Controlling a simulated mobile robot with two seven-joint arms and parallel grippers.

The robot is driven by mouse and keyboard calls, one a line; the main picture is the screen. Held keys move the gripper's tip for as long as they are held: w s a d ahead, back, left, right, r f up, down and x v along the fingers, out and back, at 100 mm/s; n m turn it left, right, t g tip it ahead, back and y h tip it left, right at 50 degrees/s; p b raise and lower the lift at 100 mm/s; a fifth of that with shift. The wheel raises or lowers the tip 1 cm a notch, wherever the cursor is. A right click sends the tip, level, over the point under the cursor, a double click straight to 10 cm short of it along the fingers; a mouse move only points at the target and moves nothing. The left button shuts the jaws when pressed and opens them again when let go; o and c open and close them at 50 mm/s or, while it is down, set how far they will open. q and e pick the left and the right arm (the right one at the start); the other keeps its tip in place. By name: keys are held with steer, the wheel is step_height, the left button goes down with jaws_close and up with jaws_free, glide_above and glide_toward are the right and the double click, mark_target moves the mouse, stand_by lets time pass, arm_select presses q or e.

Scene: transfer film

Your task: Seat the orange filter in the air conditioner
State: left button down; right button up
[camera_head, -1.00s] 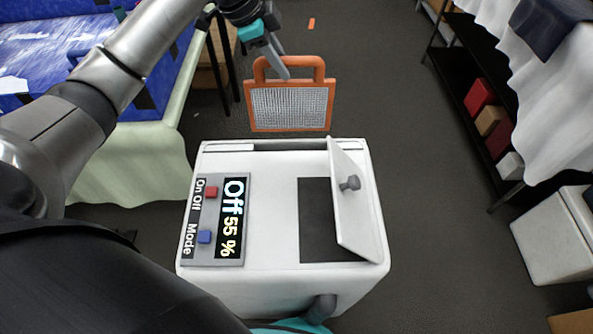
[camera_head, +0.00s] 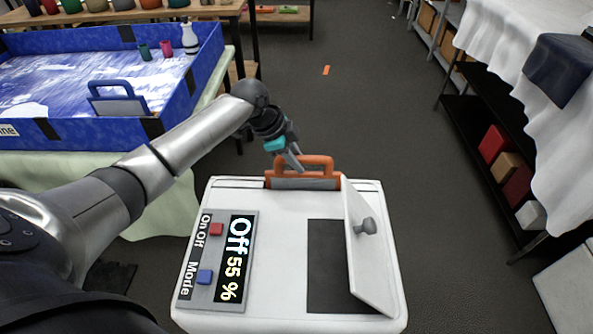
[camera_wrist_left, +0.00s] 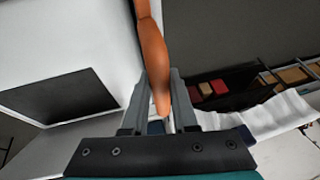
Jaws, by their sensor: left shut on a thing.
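The white air conditioner (camera_head: 275,290) stands in front of me in the head view, its hinged lid (camera_head: 366,255) raised over a dark opening (camera_head: 330,262). The orange filter (camera_head: 304,164) is upright at the back edge of its top. Only its handle, top bar and a thin strip of mesh show; its lower part is hidden, apparently down in the rear slot. My left gripper (camera_head: 298,163) is shut on the filter's handle, which shows between the fingers in the left wrist view (camera_wrist_left: 154,60). My right gripper is not in view.
A control panel (camera_head: 218,262) reads "Off 55 %". At left, a blue-walled tray (camera_head: 75,130) holds a blue-handled filter (camera_head: 118,102), cups and a white bottle. A dark shelf (camera_head: 470,125) with boxes stands at right. The floor behind the air conditioner is mostly clear.

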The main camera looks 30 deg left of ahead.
arm_select(q)
steer(key=shift+f+b, duration=0.35)
steer(key=shift+f, duration=1.35)
steer(key=shift+f, duration=0.2)
steer(key=c, duration=0.7)
jaws_free()
steer(key=p+v, duration=0.3)
steer(key=v, duration=0.9)
steer(key=shift+r, duration=0.2)
